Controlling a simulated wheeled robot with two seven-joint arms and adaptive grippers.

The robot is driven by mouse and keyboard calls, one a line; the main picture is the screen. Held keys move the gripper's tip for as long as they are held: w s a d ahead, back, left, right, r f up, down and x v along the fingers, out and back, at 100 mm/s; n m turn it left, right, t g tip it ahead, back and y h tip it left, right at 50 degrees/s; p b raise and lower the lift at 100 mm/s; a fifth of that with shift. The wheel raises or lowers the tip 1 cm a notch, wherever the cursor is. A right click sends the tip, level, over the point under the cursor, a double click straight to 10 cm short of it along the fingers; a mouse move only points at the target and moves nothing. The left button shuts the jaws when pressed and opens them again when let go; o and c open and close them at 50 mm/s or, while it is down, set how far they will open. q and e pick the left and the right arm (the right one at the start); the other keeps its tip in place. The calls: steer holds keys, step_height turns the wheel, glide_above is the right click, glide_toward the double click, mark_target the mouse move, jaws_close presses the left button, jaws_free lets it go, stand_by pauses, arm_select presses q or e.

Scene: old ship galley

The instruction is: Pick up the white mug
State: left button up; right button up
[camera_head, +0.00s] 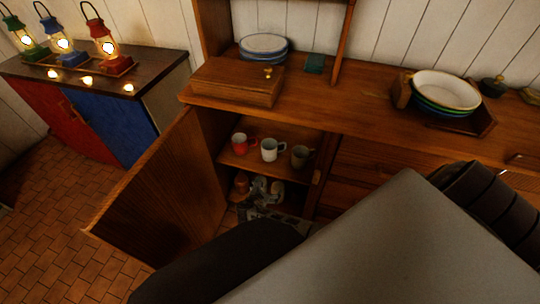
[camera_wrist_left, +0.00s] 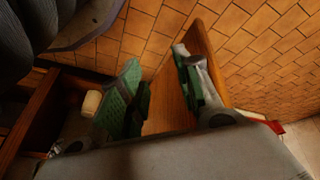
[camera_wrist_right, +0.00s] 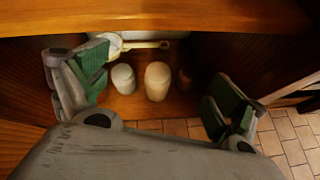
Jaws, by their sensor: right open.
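The white mug (camera_head: 269,149) stands upright on the upper shelf of the open cabinet, between a red mug (camera_head: 239,143) and a grey mug (camera_head: 300,156).
The door (camera_head: 155,195) swings out to the left. The right wrist view shows a cream jar (camera_wrist_right: 157,82) and a smaller pale jar (camera_wrist_right: 123,79) between my fingers. Stacked plates (camera_head: 263,46), a wooden box (camera_head: 237,82) and bowls (camera_head: 447,92) stand on the counter.

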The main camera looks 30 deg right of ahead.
steer(key=w+r+b, duration=0.1)
steer(key=w+r+n+t+h+b, duration=0.1)
steer(key=w+r+b, duration=0.1)
steer(key=w+r+h+b, duration=0.1)
steer(key=b, duration=0.1)
steer(key=shift+w+a+r+n+t, duration=0.2)
steer(key=shift+a+r+n+t, duration=0.05)
steer(key=shift+a+n+t, duration=0.1)
arm_select(q)
steer(key=shift+t+h, duration=0.6)
steer(key=shift+w+d+r+b, duration=0.4)
steer(key=shift+r+b, duration=0.45)
steer(key=shift+b, duration=0.2)
steer(key=shift+w+d+r+b, duration=0.25)
steer(key=shift+d+r+b, duration=0.1)
steer(key=shift+r+b, duration=0.65)
steer(key=shift+w+d+r+b, duration=0.4)
steer(key=shift+r+b, duration=0.3)
steer(key=shift+b, duration=0.45)
arm_select(e)
steer(key=h, duration=0.4)
glide_toward(265, 151)
steer(key=shift+s+d+n+t, duration=0.2)
steer(key=shift+s+n+t, duration=0.05)
steer(key=shift+t, duration=0.2)
